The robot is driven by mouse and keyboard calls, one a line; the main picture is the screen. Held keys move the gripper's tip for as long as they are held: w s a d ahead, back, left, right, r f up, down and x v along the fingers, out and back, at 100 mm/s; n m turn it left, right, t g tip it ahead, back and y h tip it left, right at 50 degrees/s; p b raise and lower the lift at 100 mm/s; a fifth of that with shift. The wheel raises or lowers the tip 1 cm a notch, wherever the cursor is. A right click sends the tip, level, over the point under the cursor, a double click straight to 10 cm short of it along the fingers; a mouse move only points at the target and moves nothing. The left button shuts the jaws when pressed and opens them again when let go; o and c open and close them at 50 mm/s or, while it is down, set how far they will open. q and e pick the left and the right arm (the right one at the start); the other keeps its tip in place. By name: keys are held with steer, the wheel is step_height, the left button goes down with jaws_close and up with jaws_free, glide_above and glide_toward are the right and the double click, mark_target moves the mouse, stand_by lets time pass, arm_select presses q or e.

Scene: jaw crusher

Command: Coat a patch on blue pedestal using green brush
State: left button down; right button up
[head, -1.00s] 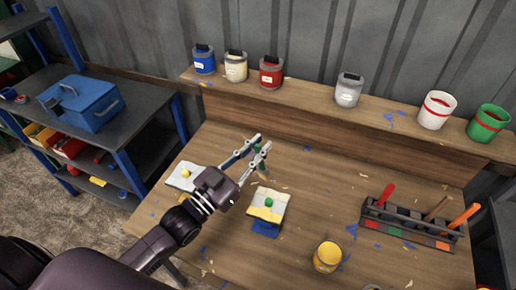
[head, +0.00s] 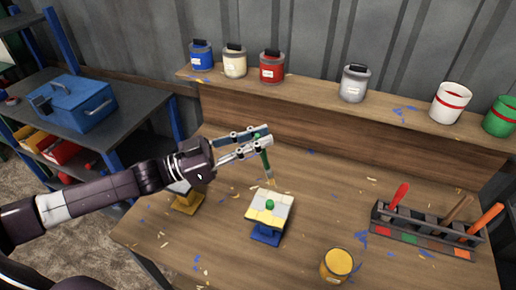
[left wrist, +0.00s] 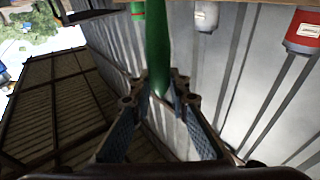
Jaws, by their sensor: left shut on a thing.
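My left gripper (head: 266,138) is shut on the green brush (head: 263,158), which hangs bristles down, slightly tilted. Its bristle end shows just behind the far edge of the blue pedestal's top; I cannot tell whether it touches. In the left wrist view the green handle (left wrist: 158,45) stands between the fingers (left wrist: 160,88). My right gripper is not in view.
A yellow pedestal (head: 187,203) stands left, partly hidden by my left gripper. An open yellow paint pot (head: 337,263) is at the front. A brush rack (head: 425,234) with red, brown and orange handles is at right. Several paint cans line the back shelf (head: 310,103).

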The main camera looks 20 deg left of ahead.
arm_select(q)
steer(key=shift+a+f+m+g+h+b, duration=0.1)
steer(key=shift+m+g+h+b, duration=0.5)
steer(key=shift+m+g+b, duration=0.35)
steer(key=shift+w+g+h, duration=0.1)
steer(key=shift+g+h, duration=0.2)
steer(key=shift+g, duration=0.25)
steer(key=m+g+b, duration=0.1)
steer(key=g, duration=0.1)
steer(key=m+g+h+b, duration=0.1)
steer(key=m+g, duration=0.1)
steer(key=g, duration=0.1)
steer(key=shift+h, duration=0.3)
steer(key=m+g+b, duration=0.2)
steer(key=g, duration=0.2)
steer(key=shift+f+m, duration=0.1)
steer(key=shift+m, duration=0.15)
steer(key=shift+g+b, duration=0.3)
steer(key=shift+b, duration=0.05)
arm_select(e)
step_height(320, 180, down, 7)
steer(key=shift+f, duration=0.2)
arm_select(q)
steer(key=shift+r, duration=0.2)
